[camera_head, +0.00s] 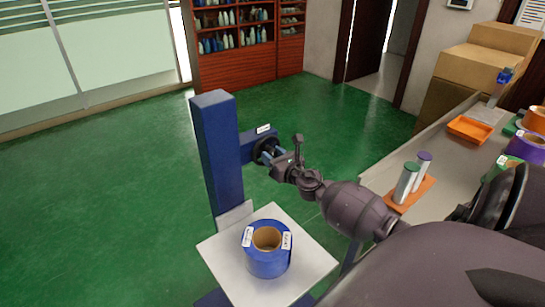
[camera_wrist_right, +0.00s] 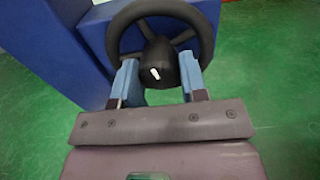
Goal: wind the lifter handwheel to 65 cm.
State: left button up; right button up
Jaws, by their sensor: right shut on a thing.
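The lifter is a blue column (camera_head: 217,150) with a blue side housing (camera_head: 254,146). Its black handwheel (camera_head: 262,149) faces right, and it also shows at the top of the right wrist view (camera_wrist_right: 163,8). My right gripper (camera_head: 272,156) reaches it from the right. In the right wrist view, its two blue fingers (camera_wrist_right: 160,82) stand on either side of the dark central hub (camera_wrist_right: 160,65) and are shut on it. A white mark shows on the hub. I cannot read a height scale. My left gripper is not in view.
The lifter's white platform (camera_head: 222,262) carries a blue roll (camera_head: 267,261) with a cardboard core. A grey bench (camera_head: 440,155) on the right holds an orange tray (camera_head: 470,129), two cylinders on an orange base (camera_head: 411,196) and coloured rolls. Green floor (camera_head: 110,200) is clear on the left.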

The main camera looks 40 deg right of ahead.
jog(key=n, duration=0.4)
jog(key=shift+p, duration=0.3)
jog(key=shift+n, duration=1)
jog(key=shift+n+p, duration=0.3)
jog(key=o, duration=0.9)
jog(key=s, duration=0.7)
jog(key=s+a, duration=0.1)
jog(key=s, duration=0.2)
jog(key=shift+s, duration=0.4)
jog(key=shift+a, duration=0.1)
